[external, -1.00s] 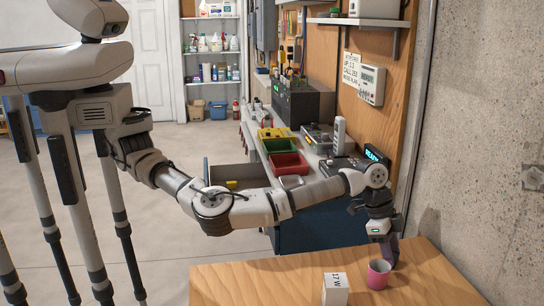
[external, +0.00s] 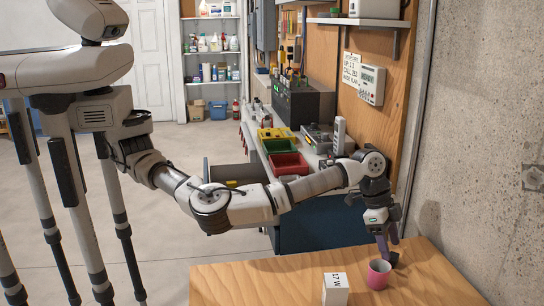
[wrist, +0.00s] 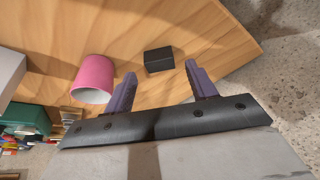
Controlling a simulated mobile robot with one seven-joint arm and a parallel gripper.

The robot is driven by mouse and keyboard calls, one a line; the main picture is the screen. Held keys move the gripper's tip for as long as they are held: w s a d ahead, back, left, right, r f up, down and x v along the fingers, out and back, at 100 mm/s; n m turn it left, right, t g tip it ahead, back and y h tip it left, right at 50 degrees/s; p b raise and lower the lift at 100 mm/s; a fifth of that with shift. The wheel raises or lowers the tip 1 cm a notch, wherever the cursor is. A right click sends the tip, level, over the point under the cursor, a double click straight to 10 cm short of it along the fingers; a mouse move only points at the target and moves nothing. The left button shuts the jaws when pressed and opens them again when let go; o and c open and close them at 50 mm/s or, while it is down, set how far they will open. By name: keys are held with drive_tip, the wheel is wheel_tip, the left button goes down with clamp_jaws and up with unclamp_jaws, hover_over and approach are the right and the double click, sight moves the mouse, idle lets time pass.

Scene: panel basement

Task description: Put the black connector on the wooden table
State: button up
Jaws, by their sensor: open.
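The black connector (wrist: 159,59) is a small dark block resting on the wooden table (wrist: 150,25). In the wrist view it lies just beyond and between my open fingertips (wrist: 162,75), with nothing held. In the external view the connector (external: 395,257) is a small dark shape on the table (external: 250,285), partly hidden by my gripper (external: 388,250). My gripper hangs low over the table near its far right edge, behind the mug.
A pink mug (external: 379,274) stands close to my gripper; it also shows in the wrist view (wrist: 93,78). A white box (external: 335,289) marked "17W" is left of it. A concrete wall (external: 480,140) rises on the right. The table's left part is clear.

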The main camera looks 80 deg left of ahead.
drive_tip(key=b+v, duration=0.1)
drive_tip(key=v, duration=0.8)
drive_tip(key=shift+r+b, duration=0.25)
drive_tip(key=shift+b, duration=0.15)
drive_tip(key=shift+s+a, duration=0.1)
